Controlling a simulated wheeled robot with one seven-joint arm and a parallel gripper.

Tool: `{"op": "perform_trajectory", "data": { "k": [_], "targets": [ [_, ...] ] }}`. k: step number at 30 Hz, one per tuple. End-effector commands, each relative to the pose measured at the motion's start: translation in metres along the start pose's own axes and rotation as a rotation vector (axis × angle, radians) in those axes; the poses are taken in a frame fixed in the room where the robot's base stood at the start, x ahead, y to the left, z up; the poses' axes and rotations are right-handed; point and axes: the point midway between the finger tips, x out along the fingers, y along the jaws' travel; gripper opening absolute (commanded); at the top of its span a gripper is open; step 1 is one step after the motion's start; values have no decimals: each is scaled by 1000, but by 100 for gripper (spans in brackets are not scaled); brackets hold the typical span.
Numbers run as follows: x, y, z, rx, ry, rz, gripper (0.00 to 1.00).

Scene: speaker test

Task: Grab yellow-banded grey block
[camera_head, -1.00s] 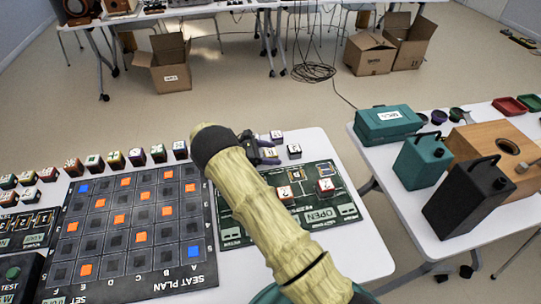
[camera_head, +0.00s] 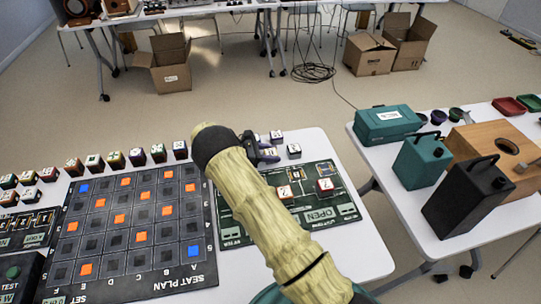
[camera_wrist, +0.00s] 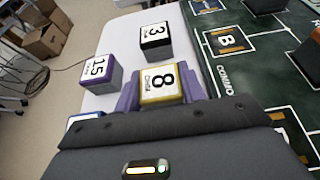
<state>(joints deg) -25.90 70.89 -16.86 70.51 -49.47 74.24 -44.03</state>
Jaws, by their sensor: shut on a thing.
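The yellow-banded grey block (camera_wrist: 160,84) shows in the wrist view with a white top marked 8 and a yellow edge. My gripper (camera_wrist: 162,90) is shut on it, with a purple finger on each side. Whether the block touches the table is hard to tell. In the head view my gripper (camera_head: 264,150) is at the table's far edge, largely hidden behind my arm.
A purple-banded block marked 15 (camera_wrist: 95,73) stands left of the gripper. A dark block marked 3 (camera_wrist: 155,41) stands just beyond. A green circuit board (camera_head: 340,205) lies to the right and a dark seat-plan board (camera_head: 185,272) to the left.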

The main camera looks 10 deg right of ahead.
Motion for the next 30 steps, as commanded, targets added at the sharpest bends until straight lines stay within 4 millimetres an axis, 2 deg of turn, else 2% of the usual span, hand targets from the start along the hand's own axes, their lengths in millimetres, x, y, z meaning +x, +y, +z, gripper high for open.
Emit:
{"op": "perform_trajectory", "data": {
  "k": [7, 18, 21, 30],
  "targets": [
    [-7, 0, 14, 2, 0, 2, 16],
    [-34, 0, 77, 1, 0, 4, 16],
    [-38, 1, 87, 1, 0, 4, 16],
    [-40, 0, 92, -1, -1, 3, 16]
  ]
}}
